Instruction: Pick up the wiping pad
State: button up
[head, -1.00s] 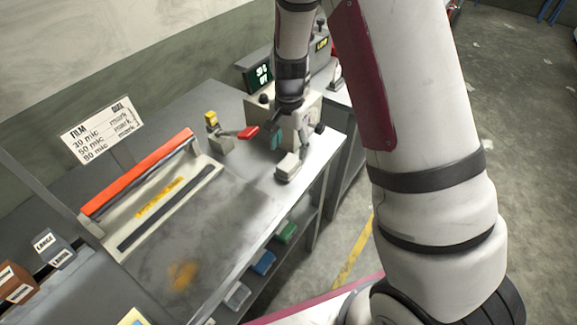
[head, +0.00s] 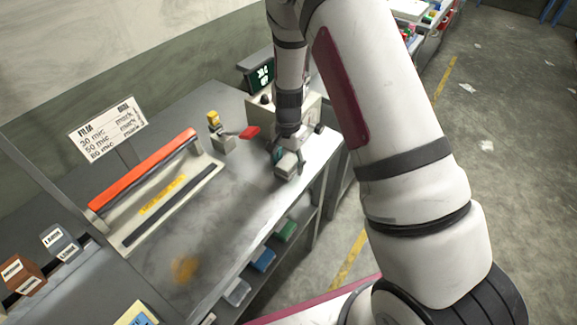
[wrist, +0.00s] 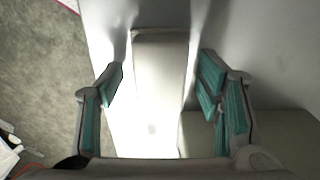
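A small pale block, which looks like the wiping pad (head: 287,168), sits near the bench's right front edge. My gripper (head: 283,155) is right at it from above and behind, pointing down. In the wrist view, the pad (wrist: 160,75) shows as a pale, brightly lit long block between the two teal-padded fingers. My gripper (wrist: 161,88) is open, with a visible gap between each finger and the pad. The pad's lower part is washed out by glare, so its lower end is hard to make out.
A pale machine (head: 310,108) stands just behind my gripper. A small yellow-topped device with a red lever (head: 250,132) is to its left. The film sealer with an orange bar (head: 145,170) is farther left. Smudges mark the bare bench between.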

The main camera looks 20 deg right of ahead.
aim_at(288, 162)
jog(key=c, duration=1.1)
jog(key=shift+r, duration=0.1)
jog(key=shift+r, duration=0.8)
notch_tip(288, 162, up, 2)
jog(key=shift+s+b, duration=0.1)
jog(key=shift+b, duration=0.4)
jog(key=s+d+r, duration=0.1)
jog(key=s+d, duration=0.1)
jog(key=s, duration=1.3)
jog(key=shift+s+d+r, duration=0.15)
jog(key=shift+s+d, duration=0.1)
jog(key=shift+s, duration=0.1)
